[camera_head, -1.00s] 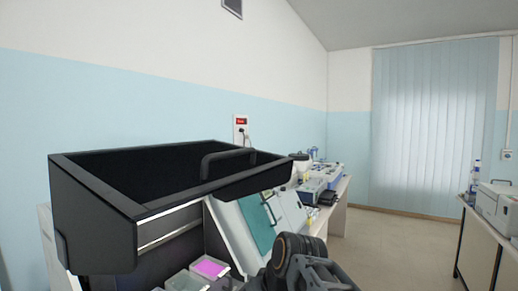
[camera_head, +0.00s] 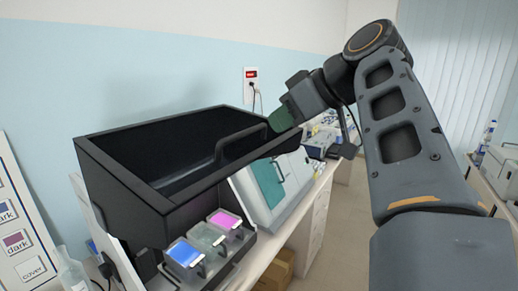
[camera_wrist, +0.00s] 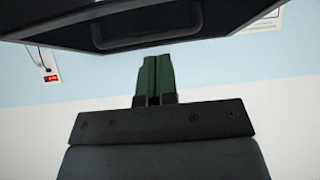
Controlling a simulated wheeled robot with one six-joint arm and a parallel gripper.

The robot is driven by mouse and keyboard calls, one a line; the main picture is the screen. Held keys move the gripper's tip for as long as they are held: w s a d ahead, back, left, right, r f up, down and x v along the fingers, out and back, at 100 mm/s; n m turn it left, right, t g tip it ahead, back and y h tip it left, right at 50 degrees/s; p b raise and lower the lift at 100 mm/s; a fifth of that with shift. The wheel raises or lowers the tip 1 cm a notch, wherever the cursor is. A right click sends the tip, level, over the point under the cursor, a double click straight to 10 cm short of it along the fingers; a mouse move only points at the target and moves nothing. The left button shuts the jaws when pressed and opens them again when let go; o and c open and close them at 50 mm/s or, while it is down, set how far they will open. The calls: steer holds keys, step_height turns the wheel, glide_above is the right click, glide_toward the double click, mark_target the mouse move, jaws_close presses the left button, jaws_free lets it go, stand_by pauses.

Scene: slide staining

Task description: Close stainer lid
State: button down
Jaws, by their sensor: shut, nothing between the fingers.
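The stainer lid (camera_head: 120,191) is a black, hollow box shape, raised open above the stainer's dishes. Its dark handle (camera_head: 240,143) is on its front right side. My gripper (camera_head: 280,119), with green fingers, is at the lid's right end, close to the handle. In the wrist view my gripper (camera_wrist: 154,65) is shut and empty, and the lid's handle (camera_wrist: 147,43) appears just beyond the fingertips. I cannot tell whether they touch. Below the lid are a blue dish (camera_head: 184,253), a clear dish (camera_head: 205,236) and a pink dish (camera_head: 225,219).
A white device with a teal panel (camera_head: 268,180) stands right of the stainer on the bench. Other equipment (camera_head: 320,140) stands farther back. A board with labels (camera_head: 22,220) and a bottle (camera_head: 70,268) are at left. The floor at right is open.

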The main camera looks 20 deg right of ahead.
mark_target(249, 158)
steer(key=shift+w+a+f+p, duration=0.2)
steer(key=shift+w+a+f, duration=0.35)
steer(key=shift+f, duration=0.65)
steer(key=shift+w+a+f+p, duration=0.2)
steer(key=shift+w+a+f, duration=0.2)
steer(key=shift+w+f, duration=0.55)
steer(key=shift+w+a+f+p, duration=0.2)
steer(key=shift+w+a+f, duration=0.25)
steer(key=shift+f, duration=0.95)
steer(key=shift+f, duration=0.1)
